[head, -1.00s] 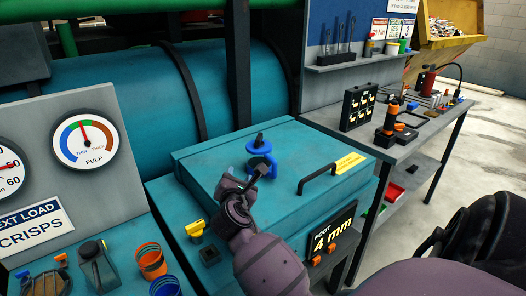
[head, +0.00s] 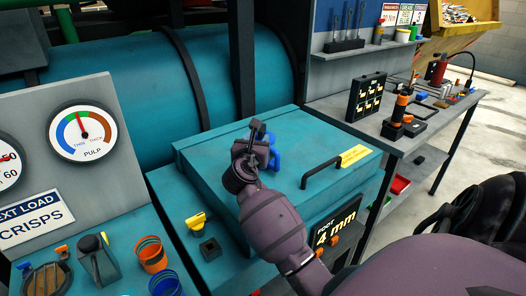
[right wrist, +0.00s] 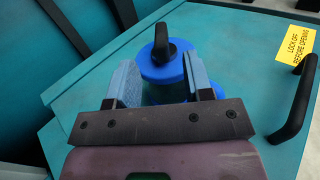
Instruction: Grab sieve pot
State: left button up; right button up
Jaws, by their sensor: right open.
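A blue round part with a black knob (right wrist: 162,62) sits on top of the teal box in the right wrist view. In the head view it is mostly hidden behind my right gripper, with a blue edge (head: 275,154) showing. I cannot tell whether it is the sieve pot. My right gripper (right wrist: 163,78) is open, its light-blue pads to either side of the blue part in that view. I cannot tell whether they touch it. In the head view the right gripper (head: 261,136) is over the teal lid. My left gripper is not in view.
The teal box (head: 225,143) has a black handle (head: 321,170). A yellow valve (head: 197,222), orange cups (head: 151,254), a blue cup (head: 166,284) and a slatted holder (head: 47,277) stand at lower left. A grey workbench (head: 440,125) with tools is at right.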

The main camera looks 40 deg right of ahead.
aim_at(260, 134)
jog(key=x, duration=0.5)
jog(key=shift+s, duration=0.1)
grip_shut()
